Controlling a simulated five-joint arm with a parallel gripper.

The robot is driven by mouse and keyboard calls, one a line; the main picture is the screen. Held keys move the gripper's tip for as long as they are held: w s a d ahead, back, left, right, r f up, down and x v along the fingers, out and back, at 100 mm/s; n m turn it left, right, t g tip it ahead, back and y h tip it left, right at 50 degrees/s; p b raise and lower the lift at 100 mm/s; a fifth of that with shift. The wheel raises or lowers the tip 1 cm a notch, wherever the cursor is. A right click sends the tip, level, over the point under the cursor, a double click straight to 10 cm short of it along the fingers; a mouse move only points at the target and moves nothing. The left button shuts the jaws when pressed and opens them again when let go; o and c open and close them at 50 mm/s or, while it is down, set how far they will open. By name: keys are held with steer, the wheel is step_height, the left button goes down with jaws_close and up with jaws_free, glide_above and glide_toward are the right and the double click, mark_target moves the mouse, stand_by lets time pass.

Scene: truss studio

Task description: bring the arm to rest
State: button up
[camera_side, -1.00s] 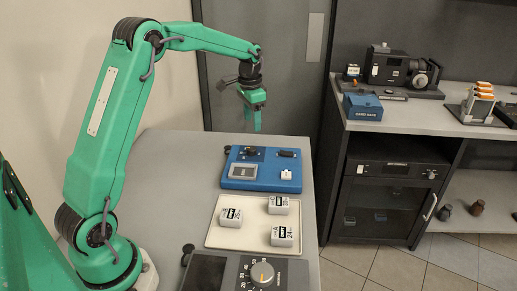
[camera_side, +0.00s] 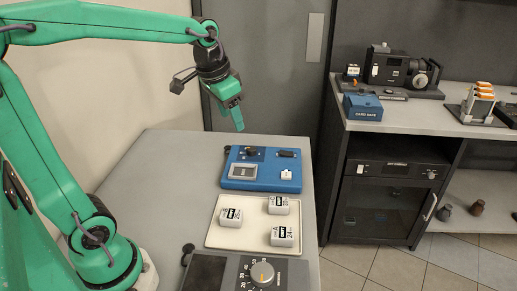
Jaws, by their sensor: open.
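My gripper (camera_side: 231,107) hangs in the air above the back part of the grey table (camera_side: 165,185), tilted down and to the right. It is open and I see nothing between its fingers. My green arm is folded back to the left, with its forearm nearly level across the top left of the picture. The gripper is clear of the blue device (camera_side: 262,184) on the table below it.
A cream tray (camera_side: 213,240) holds several white blocks, in front of the blue device. A dark dial unit (camera_side: 262,273) is at the table's front. At right, a cabinet (camera_side: 385,190) bears a camera (camera_side: 395,66), a blue box (camera_side: 362,106) and a rack (camera_side: 480,103).

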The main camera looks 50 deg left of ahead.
steer(key=s+d+f+t, duration=0.1)
steer(key=s+d, duration=0.1)
steer(key=s, duration=0.4)
steer(key=s+d+f+n+t, duration=0.1)
steer(key=s+d, duration=0.2)
steer(key=s, duration=0.4)
steer(key=shift+s+f, duration=0.2)
steer(key=shift+f, duration=0.1)
